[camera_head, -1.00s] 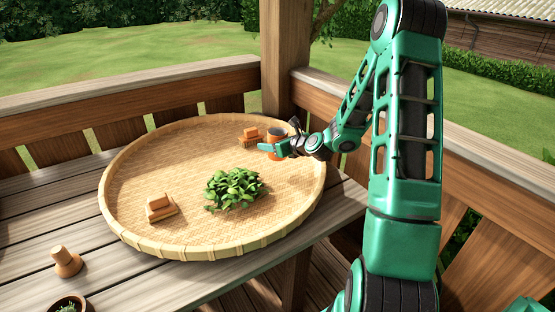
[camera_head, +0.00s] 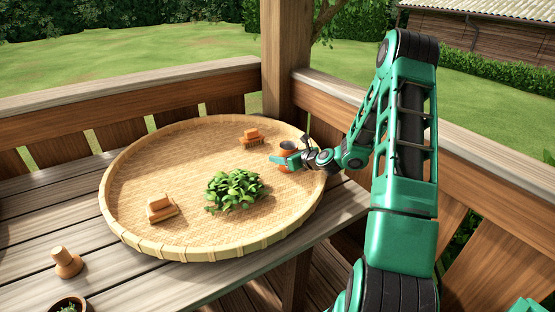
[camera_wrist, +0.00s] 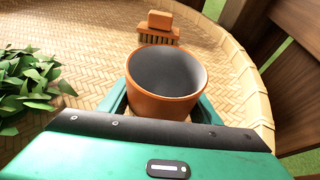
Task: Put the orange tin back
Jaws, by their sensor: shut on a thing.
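The orange tin (camera_wrist: 165,104) is an open cup with a dark grey inside, and it looks empty. In the wrist view it stands upright between the fingers of my gripper (camera_wrist: 165,112), which is shut on it. In the head view the tin (camera_head: 287,150) is at the right part of the round woven tray (camera_head: 150,150), with my green gripper (camera_head: 285,160) partly in front of it. I cannot tell whether the tin's base touches the tray.
A brush (camera_head: 251,138) lies on the tray behind the tin; it also shows in the wrist view (camera_wrist: 158,38). A wooden stopper-like piece (camera_head: 66,262) and small pot (camera_head: 68,304) stand outside. A post rises behind.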

